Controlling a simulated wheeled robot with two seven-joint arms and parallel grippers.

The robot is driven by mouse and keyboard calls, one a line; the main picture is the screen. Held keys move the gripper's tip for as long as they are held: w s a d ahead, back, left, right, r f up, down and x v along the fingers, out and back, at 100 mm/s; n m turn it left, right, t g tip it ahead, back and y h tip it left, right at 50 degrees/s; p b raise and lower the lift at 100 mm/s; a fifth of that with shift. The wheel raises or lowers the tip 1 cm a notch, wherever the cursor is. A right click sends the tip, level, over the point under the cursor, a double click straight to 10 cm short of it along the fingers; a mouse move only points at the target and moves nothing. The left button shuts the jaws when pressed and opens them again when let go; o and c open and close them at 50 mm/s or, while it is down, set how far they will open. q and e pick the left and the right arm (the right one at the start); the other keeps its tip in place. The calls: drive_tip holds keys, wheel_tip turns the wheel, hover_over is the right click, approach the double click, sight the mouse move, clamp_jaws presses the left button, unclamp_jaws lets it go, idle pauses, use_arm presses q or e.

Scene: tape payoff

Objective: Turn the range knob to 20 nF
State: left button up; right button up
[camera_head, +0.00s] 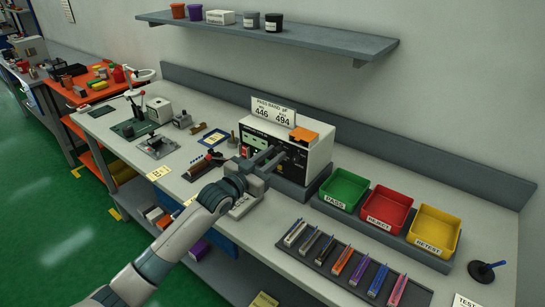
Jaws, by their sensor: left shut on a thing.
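A white boxy meter (318,157) with a dark front panel stands on the bench, with a sign reading PASS BAND nF, 446 and 494 on top. My left gripper (275,156) reaches in from the lower left, with its fingers at the meter's front panel. It is shut on the range knob, which is mostly hidden behind the fingers. I cannot read the knob's pointer or the range marks at this size. A small green display (256,138) shows left of the fingers. My right gripper is not in view.
Green, red and yellow bins, PASS (344,187), REJECT (388,207) and RETEST (434,230), stand right of the meter. A dark tray (330,270) of several coloured parts lies in front. A shelf (330,42) hangs above. Small fixtures and tools stand left.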

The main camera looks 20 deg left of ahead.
use_arm(q)
drive_tip(key=m, duration=0.4)
drive_tip(key=shift+m, duration=0.4)
drive_tip(key=o, duration=1)
drive_tip(key=shift+s, duration=0.1)
